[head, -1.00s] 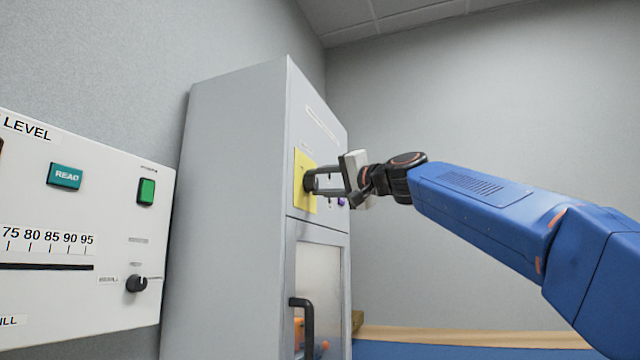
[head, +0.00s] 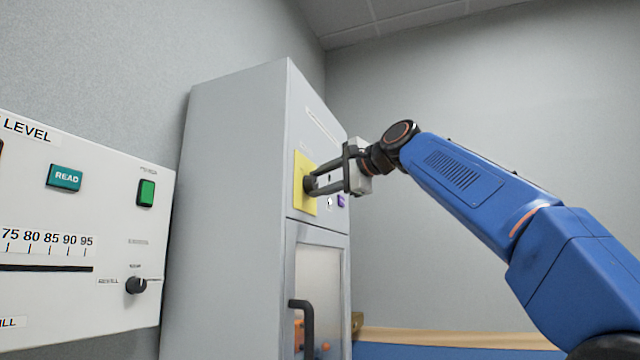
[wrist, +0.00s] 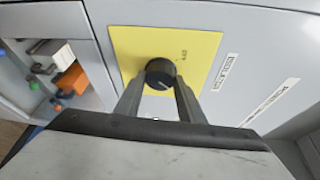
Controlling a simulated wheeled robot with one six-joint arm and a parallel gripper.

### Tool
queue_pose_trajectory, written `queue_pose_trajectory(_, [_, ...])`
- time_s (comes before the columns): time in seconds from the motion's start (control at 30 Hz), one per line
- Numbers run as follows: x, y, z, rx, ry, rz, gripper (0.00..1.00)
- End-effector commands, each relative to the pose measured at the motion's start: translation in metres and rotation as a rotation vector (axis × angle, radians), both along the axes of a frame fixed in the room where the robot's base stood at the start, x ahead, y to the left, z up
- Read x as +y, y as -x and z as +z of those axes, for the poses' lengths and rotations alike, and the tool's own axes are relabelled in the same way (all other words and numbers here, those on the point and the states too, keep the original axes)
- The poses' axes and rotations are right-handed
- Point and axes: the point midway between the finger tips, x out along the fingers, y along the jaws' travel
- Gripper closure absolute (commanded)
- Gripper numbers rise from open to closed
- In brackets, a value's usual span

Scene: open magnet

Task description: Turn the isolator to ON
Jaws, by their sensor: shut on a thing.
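The isolator is a black rotary knob (wrist: 159,74) on a yellow plate (wrist: 206,45), with an "ISOLATOR" label beside the plate in the wrist view. In the head view the yellow plate (head: 300,205) is on the upper front of a tall grey cabinet, and the knob (head: 308,184) shows at my fingertips. My gripper (wrist: 160,88) is shut on the knob, with one finger on each side. It also shows in the head view (head: 313,184). A pale mark is on the knob's face. The plate's small lettering is too blurred to read surely.
The grey cabinet (head: 235,200) has a lower glazed door with a black handle (head: 306,325). A purple button (head: 341,200) is right of the plate. A white panel (head: 100,200) with buttons and a knob is at left. Open room lies right of the cabinet.

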Motion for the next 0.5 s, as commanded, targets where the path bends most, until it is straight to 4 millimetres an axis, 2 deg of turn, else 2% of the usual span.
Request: queue_pose_trajectory(0.5, [0.0003, -0.0007, -0.001, 0.046, -0.015, 0.0, 0.87])
